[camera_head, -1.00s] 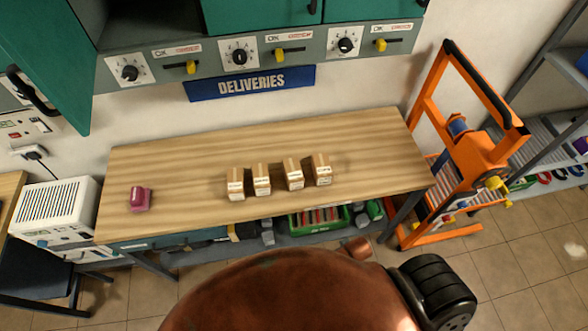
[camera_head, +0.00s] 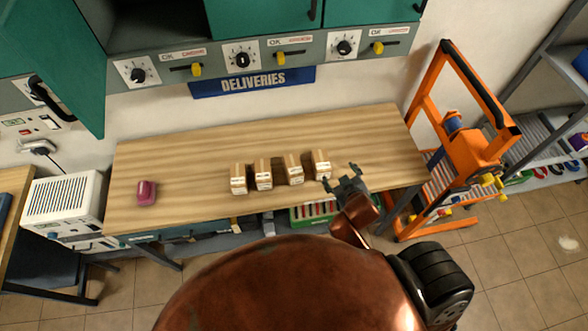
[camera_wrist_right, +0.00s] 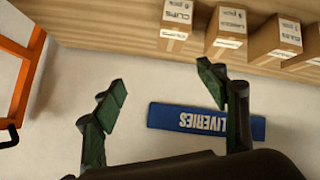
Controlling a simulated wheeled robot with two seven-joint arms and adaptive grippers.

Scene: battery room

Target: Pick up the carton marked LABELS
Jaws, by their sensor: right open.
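Several small tan cartons with white labels stand in a row on the wooden bench. The rightmost carton (camera_head: 321,164) in the head view reads CLIPS in the right wrist view (camera_wrist_right: 176,22). The carton beside it (camera_head: 293,169) has small print that may read LABELS; it also shows in the right wrist view (camera_wrist_right: 228,28), but I cannot read it surely. My right gripper (camera_head: 341,177) is open and empty, at the bench's front edge, just right of the CLIPS carton and apart from it. Its two fingers (camera_wrist_right: 165,85) show spread in the wrist view. My left gripper is out of view.
The wooden bench (camera_head: 190,160) has free room behind and left of the cartons. A pink object (camera_head: 146,192) lies at its left. A blue DELIVERIES sign (camera_head: 252,82) hangs behind. An orange frame (camera_head: 460,150) stands at the right end. A green crate (camera_head: 312,211) sits below.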

